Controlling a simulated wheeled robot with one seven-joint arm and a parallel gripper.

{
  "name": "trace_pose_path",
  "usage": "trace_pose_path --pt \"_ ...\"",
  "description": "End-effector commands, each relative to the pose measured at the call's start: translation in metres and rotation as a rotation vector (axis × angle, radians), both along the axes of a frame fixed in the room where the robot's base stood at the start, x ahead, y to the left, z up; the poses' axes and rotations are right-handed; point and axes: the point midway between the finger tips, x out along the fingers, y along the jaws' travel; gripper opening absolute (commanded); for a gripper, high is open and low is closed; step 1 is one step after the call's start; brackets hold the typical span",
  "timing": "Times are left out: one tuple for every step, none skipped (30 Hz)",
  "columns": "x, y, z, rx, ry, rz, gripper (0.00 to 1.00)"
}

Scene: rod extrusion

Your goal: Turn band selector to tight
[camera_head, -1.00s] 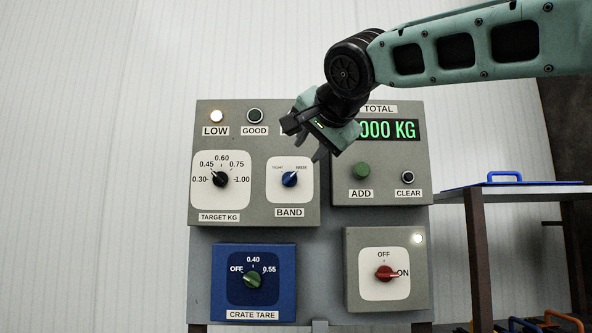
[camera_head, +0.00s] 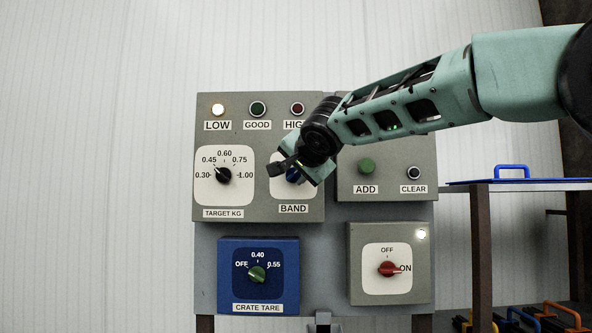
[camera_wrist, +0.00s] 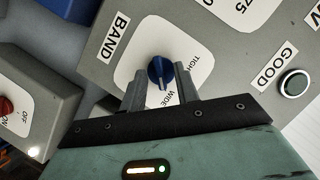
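The band selector is a blue knob (camera_wrist: 158,72) on a white plate marked TIGHT and WIDE, above the BAND label. In the wrist view its white pointer line faces the WIDE side. My gripper (camera_wrist: 158,82) is open, with one finger on each side of the knob and gaps visible; I cannot tell whether either finger touches it. In the head view my gripper (camera_head: 292,171) covers most of the band plate, and only a bit of the blue knob (camera_head: 293,176) shows.
The TARGET KG dial (camera_head: 223,175) is left of the band knob. The ADD button (camera_head: 366,167) and CLEAR button (camera_head: 414,173) are to the right. The CRATE TARE box (camera_head: 288,270) and red ON/OFF switch (camera_head: 388,269) are below. The LOW lamp (camera_head: 218,109) is lit.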

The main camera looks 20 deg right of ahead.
Motion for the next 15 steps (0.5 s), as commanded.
trace_pose_path --pt "-0.0001 -0.0001 0.0 0.0 0.0 0.0 0.31" --pt "-0.0002 -0.0001 0.0 0.0 0.0 0.0 0.31" --pt "-0.0002 0.0 0.0001 0.0 0.0 0.0 0.25" --pt "-0.0003 -0.0001 0.0001 0.0 0.0 0.0 0.17" --pt "-0.0003 0.0 0.0001 0.0 0.0 0.0 0.09" --pt "-0.0004 -0.0001 0.0002 0.0 0.0 0.0 0.0" --pt "-0.0004 0.0 0.0001 0.0 0.0 0.0 0.0" --pt "-0.0004 0.0 0.0001 0.0 0.0 0.0 0.0" --pt "-0.0004 -0.0001 0.0 0.0 0.0 0.0 0.0" --pt "-0.0004 -0.0001 0.0 0.0 0.0 0.0 0.0" --pt "-0.0004 -0.0001 0.0 0.0 0.0 0.0 0.0" --pt "-0.0004 -0.0001 0.0 -0.001 0.001 0.0 0.0" --pt "-0.0005 0.0001 0.0001 -0.003 0.001 0.0 0.0" --pt "-0.0004 0.0002 0.0 -0.005 0.002 0.0 0.0" --pt "-0.0004 0.0002 -0.0001 -0.01 0.003 0.0 0.0"
